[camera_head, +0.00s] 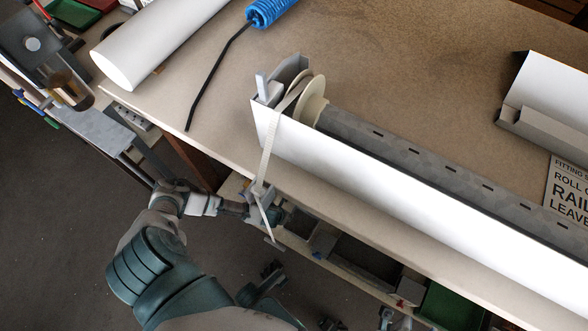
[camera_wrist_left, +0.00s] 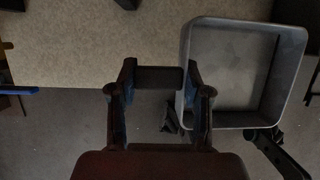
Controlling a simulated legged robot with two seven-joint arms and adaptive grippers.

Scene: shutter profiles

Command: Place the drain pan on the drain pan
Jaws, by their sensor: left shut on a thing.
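Nothing in the head view is clearly a drain pan. My left gripper (camera_head: 262,208) is at the bench's front edge in the head view, where a pale strap (camera_head: 265,152) hangs down from the long white housing. It appears shut on the strap. In the wrist view a dark bar lies between the fingers of my left gripper (camera_wrist_left: 158,78). My right gripper is not in view.
The white housing (camera_head: 400,205) with a grey slotted roller lies along the bench (camera_head: 215,110). A blue coiled hose (camera_head: 270,10), a white tube (camera_head: 150,45), another profile (camera_head: 550,100) and a printed sign (camera_head: 570,190) lie there too. A shelf with a green tray (camera_head: 450,308) is below the edge.

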